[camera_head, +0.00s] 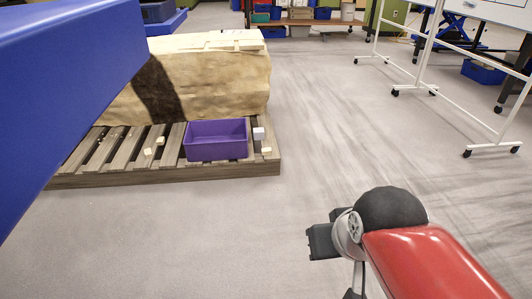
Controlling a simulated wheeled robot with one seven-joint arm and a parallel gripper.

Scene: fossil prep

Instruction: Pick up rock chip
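Several small pale rock chips lie on the slatted wooden pallet (110,176). One chip (147,151) and another chip (160,140) sit left of the purple bin (216,140). A third pale chip (266,150) lies right of the bin, near the pallet's right end, with a small whitish block (259,133) just behind it. Tiny crumbs lie farther left. Which chip is meant cannot be told. The dark end of my arm, seemingly my gripper (321,241), is over open floor at lower right, well apart from the pallet. Its fingers are not clearly visible.
A large pale rock block (208,78) with a dark band stands on the pallet behind the bin. A blue beam (62,75) crosses the upper left close by. White wheeled frames (420,70) stand at right. The floor between is clear.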

